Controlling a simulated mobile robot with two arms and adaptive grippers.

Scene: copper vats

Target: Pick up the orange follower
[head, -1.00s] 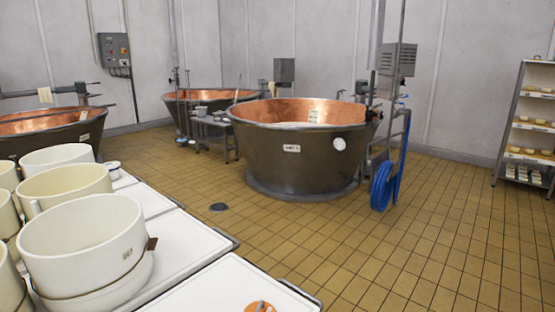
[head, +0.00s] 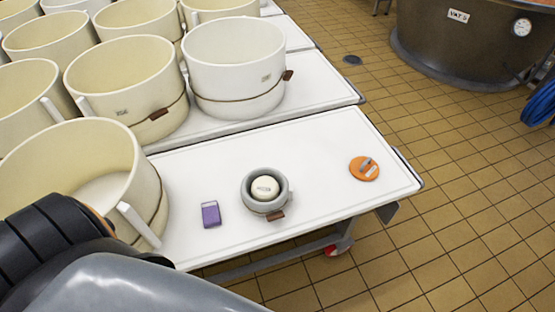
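The orange follower (head: 363,170) is a small flat orange disc with a grey handle bar and a pale label on top. It lies on the white table (head: 325,135) near its right end, with bare surface around it. One of my arms shows at the lower left of the head view, in front of the nearest cream mould. No fingertips show, so neither gripper can be seen. Nothing touches the follower.
A small grey mould (head: 283,187) with a white round piece inside stands left of the follower. A purple box (head: 211,214) lies further left. Several large cream moulds (head: 233,58) crowd the table's left and back. A dark vat (head: 440,45) stands behind on the tiled floor.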

